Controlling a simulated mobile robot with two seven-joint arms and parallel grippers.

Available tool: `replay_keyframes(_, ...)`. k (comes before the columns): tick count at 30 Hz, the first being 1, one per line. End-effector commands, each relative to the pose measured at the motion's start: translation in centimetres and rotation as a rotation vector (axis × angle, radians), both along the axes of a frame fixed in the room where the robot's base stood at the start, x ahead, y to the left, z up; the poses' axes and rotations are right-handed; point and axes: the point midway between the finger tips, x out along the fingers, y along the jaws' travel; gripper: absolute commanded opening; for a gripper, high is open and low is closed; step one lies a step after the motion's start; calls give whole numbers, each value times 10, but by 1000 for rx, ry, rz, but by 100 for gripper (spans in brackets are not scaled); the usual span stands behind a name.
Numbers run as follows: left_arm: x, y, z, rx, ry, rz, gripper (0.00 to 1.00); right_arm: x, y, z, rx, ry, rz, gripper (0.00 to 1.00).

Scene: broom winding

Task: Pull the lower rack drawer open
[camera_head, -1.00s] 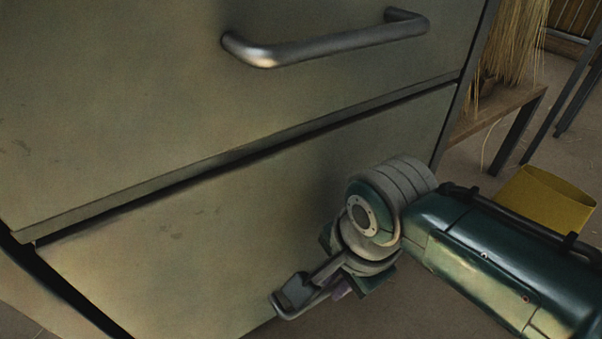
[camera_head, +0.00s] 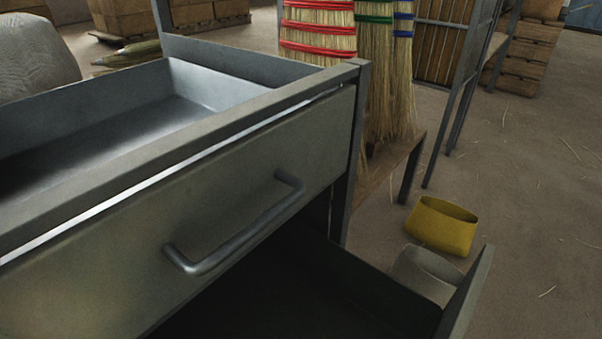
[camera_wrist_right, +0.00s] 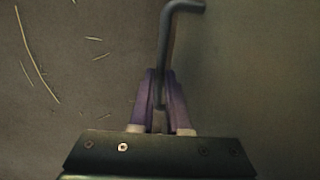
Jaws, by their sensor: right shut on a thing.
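The lower rack drawer (camera_head: 466,300) stands pulled out from the rack, with its front panel at the lower right and its dark inside (camera_head: 300,285) showing below the upper drawer. The upper drawer (camera_head: 110,270) is shut, and its bar handle (camera_head: 235,238) is free. In the right wrist view, my right gripper (camera_wrist_right: 160,75) has its two purple fingers shut on the lower drawer's grey handle (camera_wrist_right: 175,32). The right arm and the lower handle are hidden in the head view. My left gripper is in neither view.
Brooms with red, green and blue bindings (camera_head: 318,38) stand on a wooden shelf (camera_head: 395,170) behind the rack. A yellow container (camera_head: 442,228) and a grey container (camera_head: 428,270) sit on the floor beyond the drawer. Open floor (camera_head: 540,220) lies to the right.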

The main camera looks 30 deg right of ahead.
Motion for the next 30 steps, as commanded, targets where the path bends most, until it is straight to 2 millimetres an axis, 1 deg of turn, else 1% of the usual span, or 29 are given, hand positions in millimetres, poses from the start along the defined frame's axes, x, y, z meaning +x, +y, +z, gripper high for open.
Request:
replay_keyframes(1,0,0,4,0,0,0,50,-15,-5,2,-1,4,-2,0)
replay_keyframes(3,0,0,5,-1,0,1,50,-31,-11,1,-2,5,-1,0)
replay_keyframes(6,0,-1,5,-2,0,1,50,-50,-18,0,-2,4,1,0)
replay_keyframes(9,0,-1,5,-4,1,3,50,-64,-24,0,-2,4,1,0)
replay_keyframes(12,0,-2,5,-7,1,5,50,-74,-27,-1,0,3,1,0)
replay_keyframes(18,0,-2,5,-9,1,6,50,-82,-30,-1,0,3,1,0)
replay_keyframes(27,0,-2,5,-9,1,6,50,-83,-30,-2,0,5,1,0)
replay_keyframes(28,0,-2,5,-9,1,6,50,-83,-30,-2,0,5,1,16)
replay_keyframes(30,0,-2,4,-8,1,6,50,-83,-30,-2,0,4,1,24)
